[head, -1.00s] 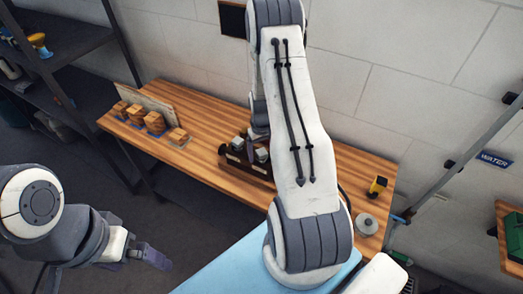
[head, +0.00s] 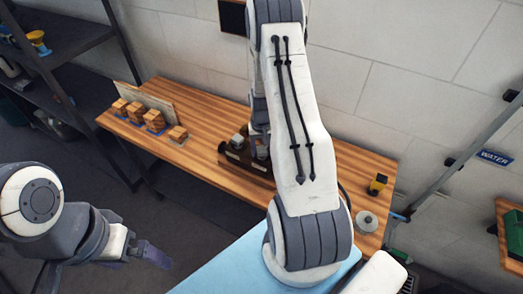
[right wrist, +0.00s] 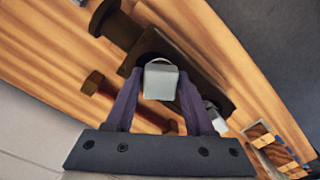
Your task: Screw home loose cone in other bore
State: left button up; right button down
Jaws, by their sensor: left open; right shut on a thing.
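A dark brown block (head: 250,168) sits on the wooden bench; it also shows in the right wrist view (right wrist: 205,72). My right gripper (right wrist: 160,82) is over the block, shut on a light grey squared piece, the cone's head (right wrist: 161,84). The cone's lower part and its bore are hidden. A second grey piece (head: 240,141) stands at the other end of the block, partly hidden behind a finger in the right wrist view (right wrist: 214,118). My left gripper (head: 155,254) is open and empty, away from the bench at lower left.
Several wooden blocks (head: 154,120) stand at the bench's left end before an upright board (head: 145,101). A yellow-black object (head: 377,184) and a grey round lidded thing (head: 366,222) are at its right end.

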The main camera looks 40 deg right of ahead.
jog(key=m, duration=0.4)
dwell(0.3)
jog(key=shift+m, duration=1.2)
jog(key=shift+c, duration=0.9)
grip_release()
jog(key=shift+o, duration=0.3)
jog(key=shift+o, duration=0.6)
jog(key=shift+r, duration=0.25)
